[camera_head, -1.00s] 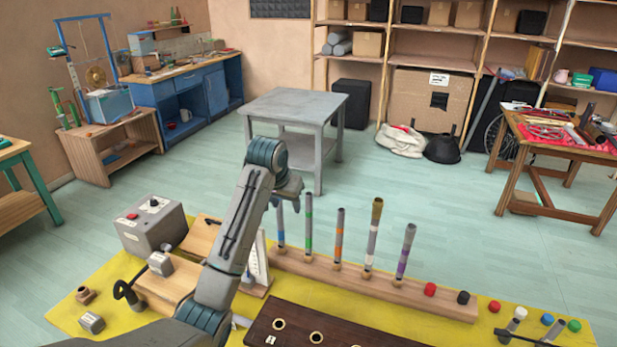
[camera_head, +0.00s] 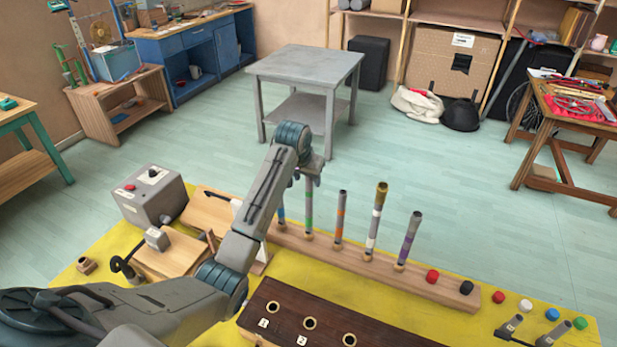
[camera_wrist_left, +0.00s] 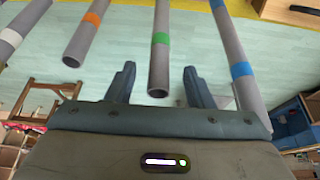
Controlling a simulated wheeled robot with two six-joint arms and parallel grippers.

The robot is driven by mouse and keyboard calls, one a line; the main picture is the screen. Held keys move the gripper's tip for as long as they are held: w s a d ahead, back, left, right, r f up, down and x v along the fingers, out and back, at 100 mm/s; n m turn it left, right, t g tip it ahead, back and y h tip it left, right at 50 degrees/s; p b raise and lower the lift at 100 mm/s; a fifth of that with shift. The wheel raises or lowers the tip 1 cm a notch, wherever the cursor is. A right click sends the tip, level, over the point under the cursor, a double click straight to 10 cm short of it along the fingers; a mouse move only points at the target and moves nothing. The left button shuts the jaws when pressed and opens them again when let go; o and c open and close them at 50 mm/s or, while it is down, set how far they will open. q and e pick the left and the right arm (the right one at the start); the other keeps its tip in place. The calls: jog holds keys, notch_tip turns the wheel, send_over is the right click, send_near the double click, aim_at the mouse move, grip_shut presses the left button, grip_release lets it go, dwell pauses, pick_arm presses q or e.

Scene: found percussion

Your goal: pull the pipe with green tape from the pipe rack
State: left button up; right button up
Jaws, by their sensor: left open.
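The pipe with green tape (camera_head: 309,205) stands upright in the wooden pipe rack (camera_head: 345,256), second from the left. Its green band and open end also show in the left wrist view (camera_wrist_left: 160,62). My left gripper (camera_head: 312,167) is at the top of this pipe. In the wrist view my left gripper's open fingers (camera_wrist_left: 158,70) lie on either side of the pipe's end, with gaps on both sides. The blue-taped pipe (camera_head: 282,208) is partly hidden behind my left arm. My right gripper is not in view.
Orange-taped (camera_head: 340,215), white-taped (camera_head: 375,225) and purple-taped (camera_head: 409,238) pipes stand to the right in the rack. A dark board with numbered holes (camera_head: 385,336) lies in front. A grey box (camera_head: 150,198) stands at the left of the yellow mat (camera_head: 195,290).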

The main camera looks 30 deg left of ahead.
aim_at(309, 182)
pick_arm(q)
jog(key=p+x, duration=0.1)
jog(key=x, duration=0.3)
jog(key=shift+w, duration=0.15)
jog(key=shift+c, duration=0.8)
grip_shut()
jog(key=shift+r, duration=0.1)
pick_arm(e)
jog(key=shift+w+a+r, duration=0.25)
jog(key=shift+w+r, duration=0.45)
pick_arm(q)
jog(key=shift+r, duration=0.1)
